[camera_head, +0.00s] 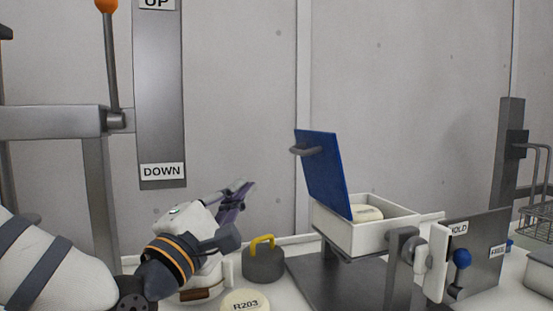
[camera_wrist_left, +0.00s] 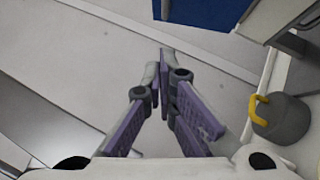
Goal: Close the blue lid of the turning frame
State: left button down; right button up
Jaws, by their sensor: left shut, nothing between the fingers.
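The blue lid (camera_head: 325,172) stands open, tilted up and leaning slightly back, at the left side of the white box of the turning frame (camera_head: 375,236). A grey handle (camera_head: 305,150) sticks out of its left face. A pale round piece lies inside the box. The lid (camera_wrist_left: 205,10) also shows at the top of the left wrist view. My left gripper (camera_head: 246,188) is shut and empty, to the left of the lid and apart from it. Its fingers (camera_wrist_left: 165,60) come together in the left wrist view. My right gripper is not seen.
A grey weight with a yellow handle (camera_head: 263,262) stands between my left gripper and the frame. A pale disc marked R203 (camera_head: 246,302) lies in front. A HOLD/FREE plate (camera_head: 485,250) with a blue knob is at the right, near a wire basket (camera_head: 537,217). A lever (camera_head: 111,60) rises at the left.

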pick_arm(q)
jog(key=w+d+r, duration=0.3)
jog(key=w+d, duration=0.3)
jog(key=w, duration=0.1)
jog(key=shift+w+d+r, duration=0.2)
jog(key=shift+w+r, duration=0.1)
jog(key=shift+r, duration=0.1)
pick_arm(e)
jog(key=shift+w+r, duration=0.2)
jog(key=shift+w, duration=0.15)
pick_arm(q)
jog(key=shift+w, duration=0.1)
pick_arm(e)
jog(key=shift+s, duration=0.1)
